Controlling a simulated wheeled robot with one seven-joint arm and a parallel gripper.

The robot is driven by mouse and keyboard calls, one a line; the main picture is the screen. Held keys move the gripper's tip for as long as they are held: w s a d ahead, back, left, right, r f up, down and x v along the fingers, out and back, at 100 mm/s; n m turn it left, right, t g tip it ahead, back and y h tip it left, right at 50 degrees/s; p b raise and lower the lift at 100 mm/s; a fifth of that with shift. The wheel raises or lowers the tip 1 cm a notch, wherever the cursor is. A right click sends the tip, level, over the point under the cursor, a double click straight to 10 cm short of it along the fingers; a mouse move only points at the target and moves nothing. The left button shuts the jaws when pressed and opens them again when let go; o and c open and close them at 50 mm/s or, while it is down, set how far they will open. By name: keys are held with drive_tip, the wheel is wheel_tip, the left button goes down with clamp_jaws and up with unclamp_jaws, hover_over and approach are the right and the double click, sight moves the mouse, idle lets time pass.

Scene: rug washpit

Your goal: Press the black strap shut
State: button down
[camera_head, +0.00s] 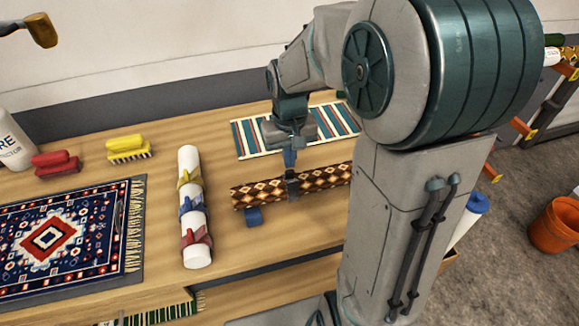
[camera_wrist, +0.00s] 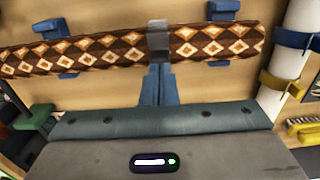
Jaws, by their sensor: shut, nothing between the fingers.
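A brown, orange and cream diamond-patterned rug roll (camera_head: 252,193) lies across the bench, with its right part hidden behind my arm. The dark strap (camera_head: 292,185) is wrapped around it; in the wrist view the strap (camera_wrist: 158,40) looks grey-black and crosses the roll near the middle. My gripper (camera_head: 290,165) is above the strap, pointing down. In the wrist view the blue fingers of my gripper (camera_wrist: 158,68) are together and empty, their tips close to the strap's lower end. I cannot tell whether they touch it, or whether the strap is fastened.
Blue supports (camera_head: 253,216) sit under the roll. A navy rug (camera_head: 90,225), brushes (camera_head: 128,148) and a striped mat (camera_head: 250,138) share the bench. An orange bucket (camera_head: 556,226) stands on the floor.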

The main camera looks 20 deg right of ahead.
wheel_tip(320, 180, up, 6)
drive_tip(key=p, duration=0.4)
drive_tip(key=shift+r, duration=0.2)
idle(0.4)
drive_tip(key=s+r+t, duration=0.1)
drive_tip(key=s+r, duration=0.1)
drive_tip(key=s, duration=0.5)
drive_tip(key=s+r+t, duration=0.2)
drive_tip(key=s+r, duration=0.1)
drive_tip(key=s, duration=0.4)
drive_tip(key=shift+s+r+t, duration=0.15)
drive_tip(key=shift+t, duration=0.15)
